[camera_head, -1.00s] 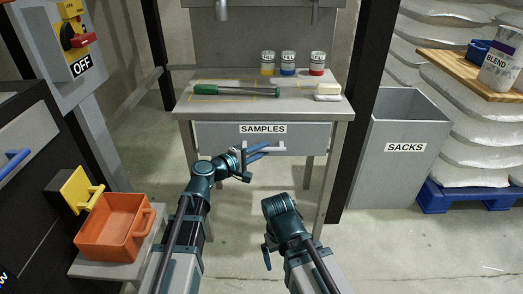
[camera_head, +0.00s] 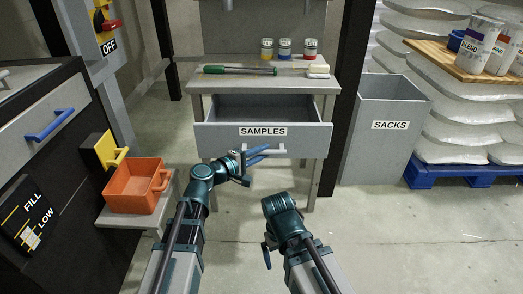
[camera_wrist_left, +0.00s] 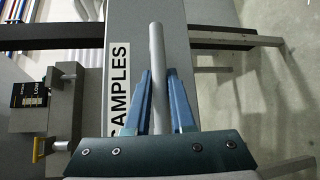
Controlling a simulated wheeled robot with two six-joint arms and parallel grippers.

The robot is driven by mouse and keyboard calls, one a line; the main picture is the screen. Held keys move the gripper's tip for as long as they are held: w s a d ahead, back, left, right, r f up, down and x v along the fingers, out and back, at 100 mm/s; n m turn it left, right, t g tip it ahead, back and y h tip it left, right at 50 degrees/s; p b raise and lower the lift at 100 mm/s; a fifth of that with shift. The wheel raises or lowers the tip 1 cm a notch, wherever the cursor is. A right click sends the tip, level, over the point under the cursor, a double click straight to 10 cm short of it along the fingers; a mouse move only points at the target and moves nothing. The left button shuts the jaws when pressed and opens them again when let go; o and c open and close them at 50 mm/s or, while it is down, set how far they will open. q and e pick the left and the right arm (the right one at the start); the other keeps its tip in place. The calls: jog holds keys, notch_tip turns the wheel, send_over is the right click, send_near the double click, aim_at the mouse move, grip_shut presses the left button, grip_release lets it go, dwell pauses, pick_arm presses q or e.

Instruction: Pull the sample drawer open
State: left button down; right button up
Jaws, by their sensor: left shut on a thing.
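The grey sample drawer (camera_head: 219,140), labelled SAMPLES, stands pulled out from under the bench top, and its empty-looking inside shows in the head view. Its light bar handle (camera_head: 277,152) is on the front, and it also shows in the left wrist view (camera_wrist_left: 156,50). My left gripper (camera_head: 262,153) is at the handle, its blue fingers shut on the bar, one on each side. The label is partly covered by a finger in the left wrist view. My right gripper (camera_head: 266,252) hangs low in front of the bench, away from the drawer; its finger opening is not clear.
An orange bin (camera_head: 133,191) stands left, a SACKS bin (camera_head: 386,140) right. The floor before the drawer is clear.

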pick_arm(q)
jog(key=shift+s, duration=0.35)
pick_arm(e)
jog(key=shift+s, duration=0.15)
pick_arm(q)
jog(key=c, duration=0.8)
grip_release()
jog(key=shift+o, duration=0.2)
